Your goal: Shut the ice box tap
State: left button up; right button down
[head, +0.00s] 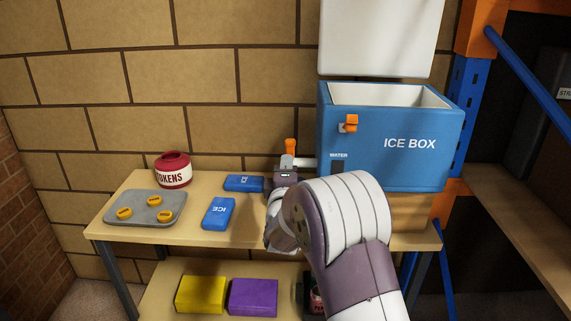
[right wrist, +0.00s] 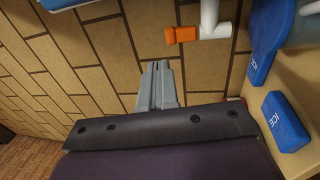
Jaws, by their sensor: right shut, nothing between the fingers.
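The blue ice box (head: 420,165) stands at the right end of the table with its white lid (head: 380,40) raised. Its tap has a white pipe (head: 305,163) on the box's left side and an orange handle (head: 291,146) standing upright. In the right wrist view the orange handle (right wrist: 182,34) points left from the white tap body (right wrist: 212,28). My right gripper (head: 287,162) is shut and empty, close by the tap. In the right wrist view its closed fingertips (right wrist: 157,64) look apart from the handle. My left gripper is out of view.
Two blue ice packs (head: 218,213) (head: 243,184) lie left of my right gripper. An orange latch (head: 349,123) sits on the box front. Yellow (head: 200,295) and purple (head: 253,297) blocks lie below.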

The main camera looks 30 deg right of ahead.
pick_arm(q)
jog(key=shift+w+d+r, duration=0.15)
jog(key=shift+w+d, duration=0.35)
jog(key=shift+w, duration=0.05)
pick_arm(e)
jog(key=r+v, duration=0.1)
jog(key=v, duration=0.5)
jog(key=shift+s+f, duration=0.4)
jog(key=shift+s, duration=0.05)
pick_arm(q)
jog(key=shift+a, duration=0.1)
pick_arm(e)
jog(key=shift+a, duration=0.1)
